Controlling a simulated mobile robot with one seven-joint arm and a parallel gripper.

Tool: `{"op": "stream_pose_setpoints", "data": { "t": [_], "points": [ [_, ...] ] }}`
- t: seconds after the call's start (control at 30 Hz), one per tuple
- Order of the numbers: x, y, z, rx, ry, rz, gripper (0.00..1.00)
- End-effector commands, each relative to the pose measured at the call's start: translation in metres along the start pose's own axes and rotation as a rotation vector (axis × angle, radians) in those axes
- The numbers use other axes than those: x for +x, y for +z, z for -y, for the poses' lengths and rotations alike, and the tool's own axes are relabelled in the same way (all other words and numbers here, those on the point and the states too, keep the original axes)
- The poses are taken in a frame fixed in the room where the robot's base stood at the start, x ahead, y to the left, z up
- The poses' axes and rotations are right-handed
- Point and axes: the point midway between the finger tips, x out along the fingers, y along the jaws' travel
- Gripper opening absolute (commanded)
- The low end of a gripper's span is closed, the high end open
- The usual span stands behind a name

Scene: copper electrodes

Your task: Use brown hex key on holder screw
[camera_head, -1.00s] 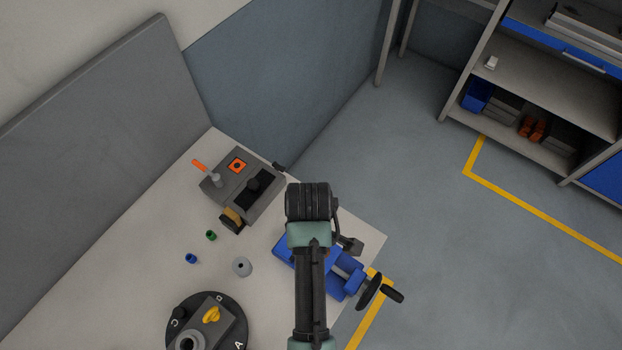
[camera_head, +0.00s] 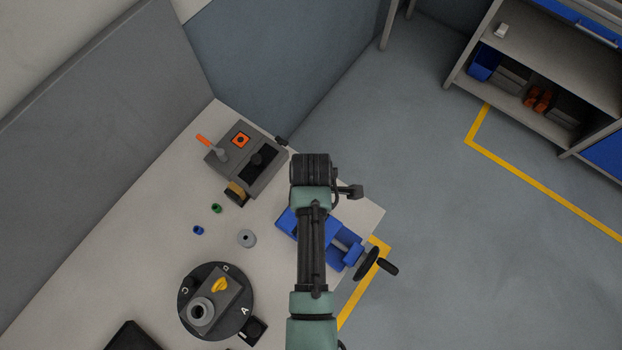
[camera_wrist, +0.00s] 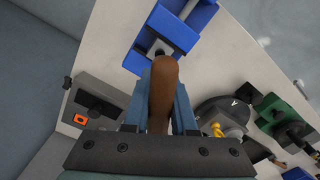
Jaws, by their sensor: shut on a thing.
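In the wrist view, my gripper (camera_wrist: 161,102) is shut on the brown hex key (camera_wrist: 163,85). The key's thick brown handle stands between the two blue-grey fingers; its metal tip is hidden. Beyond the handle is the blue vise (camera_wrist: 188,32), with a small light piece (camera_wrist: 160,47) with a dark centre at its near end. I cannot tell whether this is the holder screw, or whether the key touches it. In the head view, my arm covers part of the blue vise (camera_head: 345,247) and hides the gripper and key.
On the table (camera_head: 150,265) stand a grey control box (camera_head: 262,178) with an orange lever, a black turntable (camera_head: 246,290), a grey ring (camera_head: 247,238), and small green (camera_head: 216,208) and blue (camera_head: 198,230) pieces. The vise's black handwheel (camera_head: 367,263) overhangs the table edge.

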Motion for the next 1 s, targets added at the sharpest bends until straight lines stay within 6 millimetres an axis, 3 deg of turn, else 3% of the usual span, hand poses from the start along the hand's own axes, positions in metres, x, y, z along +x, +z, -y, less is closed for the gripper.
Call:
{"op": "stream_pose_setpoints", "data": {
  "t": [0.17,1.0],
  "points": [
    [0.018,0.000,0.000,0.001,0.000,0.000,0.00],
    [0.014,0.000,-0.001,0.000,0.001,0.000,0.00]
  ]
}}
